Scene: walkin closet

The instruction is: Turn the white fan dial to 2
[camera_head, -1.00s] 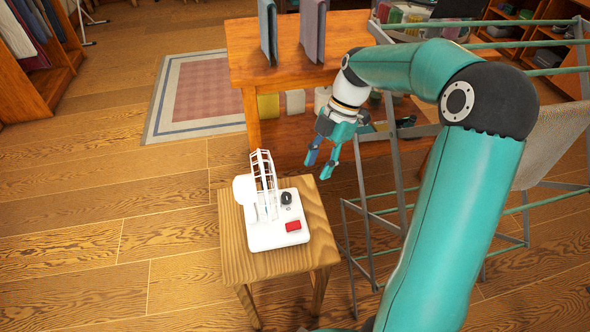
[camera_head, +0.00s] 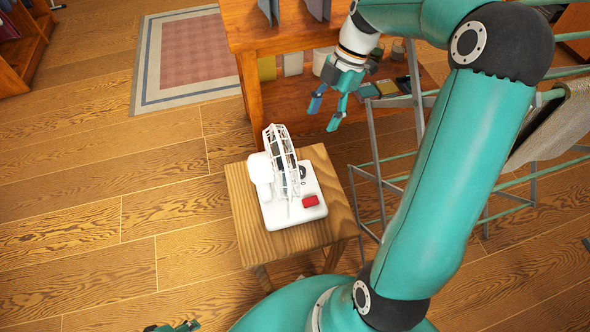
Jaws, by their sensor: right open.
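The white fan (camera_head: 282,170) stands on a small wooden stool (camera_head: 240,202), with its upright cage seen nearly edge-on. Its black dial (camera_head: 302,171) sits on the white base, partly behind the cage, and its setting cannot be read. A red block or switch (camera_head: 310,201) is at the base's front right. My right gripper (camera_head: 325,113) is open and empty, fingers pointing down, above and to the right of the fan in the picture, apart from it. A small teal and dark part, likely my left gripper (camera_head: 172,327), barely shows at the bottom edge.
A wooden table with a lower shelf (camera_head: 250,90) stands behind the stool. A metal drying rack (camera_head: 375,165) with a cloth (camera_head: 555,120) is on the right. A rug (camera_head: 145,65) lies at the back left. The floor left of the stool is clear.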

